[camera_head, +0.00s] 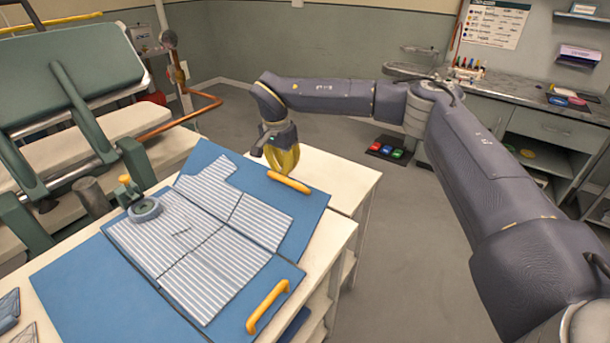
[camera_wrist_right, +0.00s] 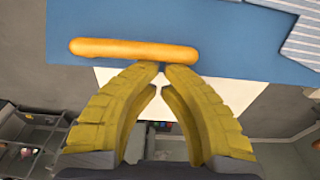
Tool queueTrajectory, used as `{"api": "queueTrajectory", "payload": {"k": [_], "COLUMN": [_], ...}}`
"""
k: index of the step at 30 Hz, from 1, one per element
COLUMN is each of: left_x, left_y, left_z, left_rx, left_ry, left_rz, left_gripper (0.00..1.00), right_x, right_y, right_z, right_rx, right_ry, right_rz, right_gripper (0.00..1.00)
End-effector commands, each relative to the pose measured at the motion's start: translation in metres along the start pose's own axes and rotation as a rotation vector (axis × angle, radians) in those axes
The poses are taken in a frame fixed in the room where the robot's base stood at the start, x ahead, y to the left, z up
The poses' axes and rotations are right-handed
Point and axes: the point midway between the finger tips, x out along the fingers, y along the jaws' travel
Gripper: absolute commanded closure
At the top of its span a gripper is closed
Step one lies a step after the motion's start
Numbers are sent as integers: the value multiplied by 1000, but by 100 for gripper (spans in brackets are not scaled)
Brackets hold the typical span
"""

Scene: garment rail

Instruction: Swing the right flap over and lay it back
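A blue folding board (camera_head: 62,285) lies on the pale table, with a grey-and-white striped garment (camera_head: 215,255) spread across it. Its far right panel (camera_head: 312,208), also in the right wrist view (camera_wrist_right: 215,30), bears part of the garment and an orange-yellow handle (camera_head: 289,183) near its outer edge. My right gripper (camera_head: 284,170) is at this handle. In the right wrist view its yellow fingertips (camera_wrist_right: 165,67) are nearly together, just beside the handle (camera_wrist_right: 133,49), which is not between them. Touch cannot be told. My left gripper is out of view.
A second orange-yellow handle (camera_head: 267,307) is on the board's near panel. A round blue-grey piece (camera_head: 145,209) sits at the garment's left edge. Green padded equipment (camera_head: 70,65) stands behind at left. Bare table top (camera_head: 335,180) lies beyond the far right panel.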

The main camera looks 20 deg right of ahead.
Motion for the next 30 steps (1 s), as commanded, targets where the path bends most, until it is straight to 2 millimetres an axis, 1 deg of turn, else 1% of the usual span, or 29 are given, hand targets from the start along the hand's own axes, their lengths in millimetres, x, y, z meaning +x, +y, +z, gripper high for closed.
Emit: {"api": "queueTrajectory", "payload": {"k": [1, 3, 6, 10, 13, 15, 22, 27, 30], "left_x": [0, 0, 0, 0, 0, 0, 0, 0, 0], "left_y": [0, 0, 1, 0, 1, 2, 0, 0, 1], "left_z": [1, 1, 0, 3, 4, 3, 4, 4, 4], "left_rx": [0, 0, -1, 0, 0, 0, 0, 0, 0], "left_ry": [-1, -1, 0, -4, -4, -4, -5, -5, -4], "left_rz": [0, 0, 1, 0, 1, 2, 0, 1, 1], "left_gripper": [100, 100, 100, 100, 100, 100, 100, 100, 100], "right_x": [-9, -21, -35, -50, -62, -67, -81, -84, -85], "right_y": [-4, -6, -7, -6, -6, -6, -4, -3, -3], "right_z": [10, 24, 40, 62, 82, 93, 139, 173, 189], "right_rx": [-10, -22, -19, -18, -25, -19, -18, -17, -16], "right_ry": [1, 75, 150, 140, 250, 287, 279, 279, 278], "right_rz": [-1, -3, -4, -3, -5, -6, -4, -4, -4], "right_gripper": [100, 100, 100, 100, 100, 100, 100, 100, 100]}}
